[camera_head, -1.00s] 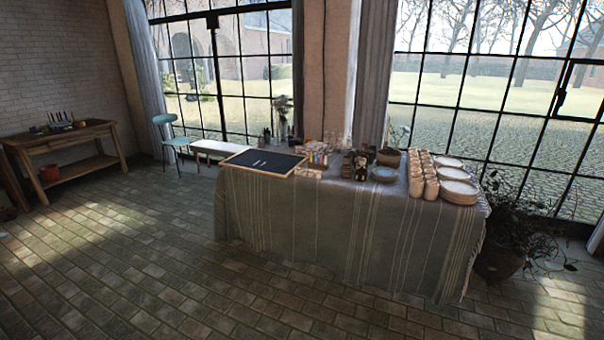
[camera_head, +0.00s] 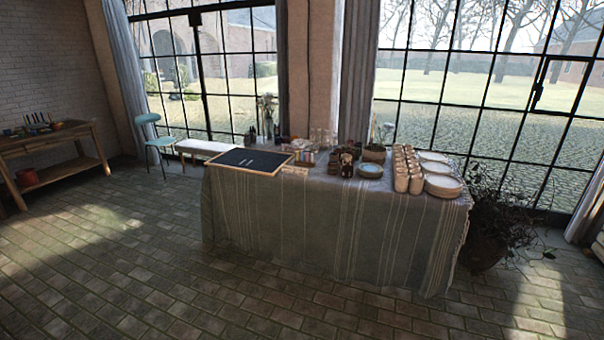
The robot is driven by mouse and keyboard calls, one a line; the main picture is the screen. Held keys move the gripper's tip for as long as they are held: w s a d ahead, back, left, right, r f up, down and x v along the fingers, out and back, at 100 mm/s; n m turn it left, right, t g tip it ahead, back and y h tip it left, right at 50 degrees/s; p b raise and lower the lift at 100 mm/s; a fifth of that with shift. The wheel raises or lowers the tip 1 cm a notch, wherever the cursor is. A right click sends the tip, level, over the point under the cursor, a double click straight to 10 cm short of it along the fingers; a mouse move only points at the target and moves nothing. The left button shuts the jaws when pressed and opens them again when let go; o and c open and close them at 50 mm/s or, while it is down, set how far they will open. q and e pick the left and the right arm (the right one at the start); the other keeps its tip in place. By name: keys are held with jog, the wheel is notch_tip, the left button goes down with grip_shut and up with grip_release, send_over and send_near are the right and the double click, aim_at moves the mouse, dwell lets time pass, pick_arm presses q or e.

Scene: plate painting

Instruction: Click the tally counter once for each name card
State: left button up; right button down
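A long table with a striped grey cloth (camera_head: 300,220) stands ahead of me across the room. A dark board with a light wooden frame (camera_head: 252,160) lies on its left end, with small white pieces on it. Small pale items (camera_head: 296,170) lie just right of the board; I cannot tell whether they are name cards. I cannot make out a tally counter at this distance. Neither of my grippers is in view.
Cups (camera_head: 402,178), stacked plates (camera_head: 442,185) and a blue dish (camera_head: 370,171) stand on the table's right half. A potted plant (camera_head: 485,248) flanks its right end. Brick floor in front is clear.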

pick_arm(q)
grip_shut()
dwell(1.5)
